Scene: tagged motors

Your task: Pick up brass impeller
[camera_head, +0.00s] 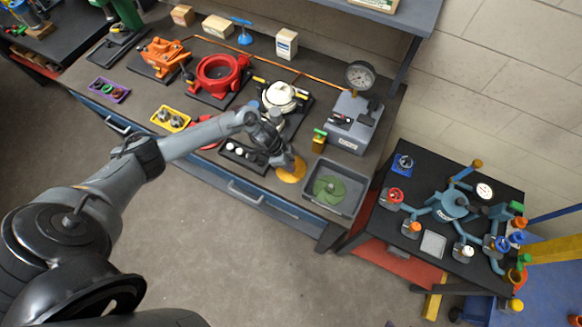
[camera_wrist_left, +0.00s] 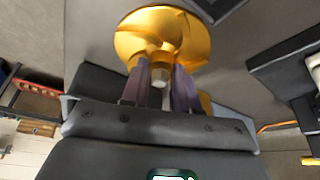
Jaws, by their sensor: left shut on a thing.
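The brass impeller (camera_head: 292,170) is a golden, bladed disc near the front edge of the workbench. It also shows large in the left wrist view (camera_wrist_left: 162,38), with a hub at its middle. My left gripper (camera_head: 283,160) reaches over the bench from the left. In the left wrist view, its two fingers (camera_wrist_left: 160,80) are closed on the impeller's hub. I cannot tell whether the impeller is touching the bench. A green impeller (camera_head: 329,188) lies in a grey tray (camera_head: 348,207) just to the right. My right gripper is not in view.
A black strip with white pieces (camera_head: 238,153) lies left of the gripper. A gauge stand (camera_head: 352,122) stands behind the tray, with a small green-topped part (camera_head: 319,140) nearby. Red (camera_head: 217,75) and orange (camera_head: 165,55) machine housings stand at the back left. A second table (camera_head: 450,205) with blue fittings is at right.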

